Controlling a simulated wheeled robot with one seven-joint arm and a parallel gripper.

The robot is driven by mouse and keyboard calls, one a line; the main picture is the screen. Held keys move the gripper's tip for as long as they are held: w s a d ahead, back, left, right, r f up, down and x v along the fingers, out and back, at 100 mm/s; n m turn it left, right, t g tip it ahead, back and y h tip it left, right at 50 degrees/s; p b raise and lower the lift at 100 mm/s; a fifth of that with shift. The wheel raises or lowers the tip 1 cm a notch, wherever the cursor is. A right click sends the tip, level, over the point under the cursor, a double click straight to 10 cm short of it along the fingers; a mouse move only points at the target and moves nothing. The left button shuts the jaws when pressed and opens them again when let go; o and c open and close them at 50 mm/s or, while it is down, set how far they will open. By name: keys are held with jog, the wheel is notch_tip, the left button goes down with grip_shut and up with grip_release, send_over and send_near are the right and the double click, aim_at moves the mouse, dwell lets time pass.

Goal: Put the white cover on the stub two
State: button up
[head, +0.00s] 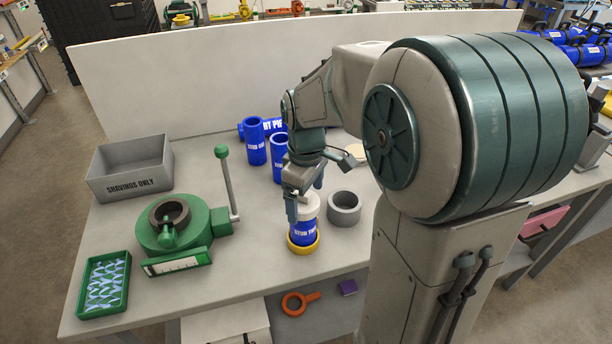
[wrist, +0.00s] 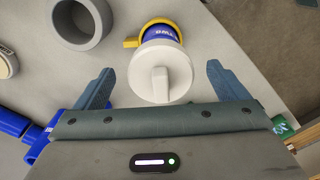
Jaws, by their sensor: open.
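Stub two (head: 303,231) is a blue upright cylinder standing in a yellow ring (head: 303,248) near the front of the bench. The white cover (head: 308,205) sits on its top; it also shows in the wrist view (wrist: 160,77), with a raised grip bar. My gripper (head: 305,197) is just above the cover with its fingers apart. In the wrist view my gripper (wrist: 160,74) has one finger on each side of the cover, with clear gaps to both. Part of the cover's top is hidden by my gripper in the head view.
A grey ring (head: 344,209) stands close to the right of stub two. Two upright blue stubs (head: 255,150) (head: 279,166) stand behind. A green tool with a tall lever (head: 228,185), a shavings bin (head: 131,168) and a green tray (head: 103,284) lie left.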

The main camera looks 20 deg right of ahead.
notch_tip(320, 180, up, 13)
dwell(0.3)
jog(key=s+f+m+t, duration=0.3)
jog(key=s+f+m, duration=0.5)
jog(key=s, duration=0.5)
jog(key=shift+s+a+f+m, duration=0.3)
jog(key=shift+s+f+m, duration=0.1)
jog(key=shift+f, duration=0.45)
